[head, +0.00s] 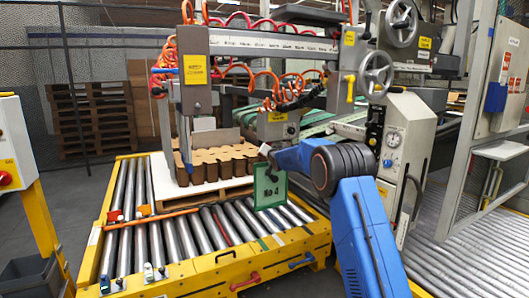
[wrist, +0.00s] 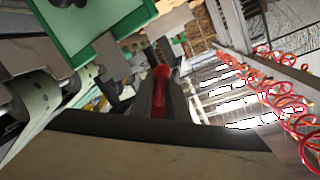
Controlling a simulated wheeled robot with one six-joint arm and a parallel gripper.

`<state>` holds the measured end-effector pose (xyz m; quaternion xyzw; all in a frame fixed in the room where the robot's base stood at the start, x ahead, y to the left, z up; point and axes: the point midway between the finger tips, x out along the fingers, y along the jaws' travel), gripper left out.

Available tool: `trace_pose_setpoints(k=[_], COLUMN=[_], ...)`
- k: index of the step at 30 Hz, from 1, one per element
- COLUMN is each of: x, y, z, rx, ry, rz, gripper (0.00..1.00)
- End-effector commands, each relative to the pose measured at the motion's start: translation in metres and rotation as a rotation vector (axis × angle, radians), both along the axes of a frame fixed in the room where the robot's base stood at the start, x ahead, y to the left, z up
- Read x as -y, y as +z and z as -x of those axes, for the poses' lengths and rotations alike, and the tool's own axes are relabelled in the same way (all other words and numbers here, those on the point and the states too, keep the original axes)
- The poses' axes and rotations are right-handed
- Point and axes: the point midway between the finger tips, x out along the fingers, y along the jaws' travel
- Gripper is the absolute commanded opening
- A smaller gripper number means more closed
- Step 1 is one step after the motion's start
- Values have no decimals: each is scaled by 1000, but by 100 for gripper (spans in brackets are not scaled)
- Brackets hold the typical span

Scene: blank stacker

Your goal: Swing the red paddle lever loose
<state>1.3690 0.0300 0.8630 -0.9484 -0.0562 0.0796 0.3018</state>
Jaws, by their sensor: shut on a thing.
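In the wrist view, a red rod-like piece with a rounded end, which looks like the red paddle lever (wrist: 161,75), stands between the two dark fingers of my gripper (wrist: 162,98). The fingers are closed about it; their exact contact is hard to see. In the head view, my gripper (head: 267,152) is at the end of my blue arm, above the roller table and just right of the brown stack. The lever cannot be made out there.
The yellow-framed roller table (head: 170,282) carries a pallet of brown blanks (head: 215,165). A red handle (head: 245,282) and a blue handle (head: 302,261) stick out of its front. Coiled orange hoses and a grey stacker head (head: 193,70) stand above. A gauge cabinet (head: 402,135) is close on the right.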

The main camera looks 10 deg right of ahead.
Motion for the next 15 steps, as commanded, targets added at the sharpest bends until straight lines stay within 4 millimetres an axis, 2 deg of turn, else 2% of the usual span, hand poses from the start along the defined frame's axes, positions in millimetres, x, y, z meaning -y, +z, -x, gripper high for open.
trace_pose_setpoints(k=[8,9,11,15], x=[1,1,1,0], y=[1,1,1,0], z=[0,0,0,0], rx=[1,1,1,1], ry=[-1,-1,-1,-1], rz=[0,0,0,0], gripper=[0,19,33,33])
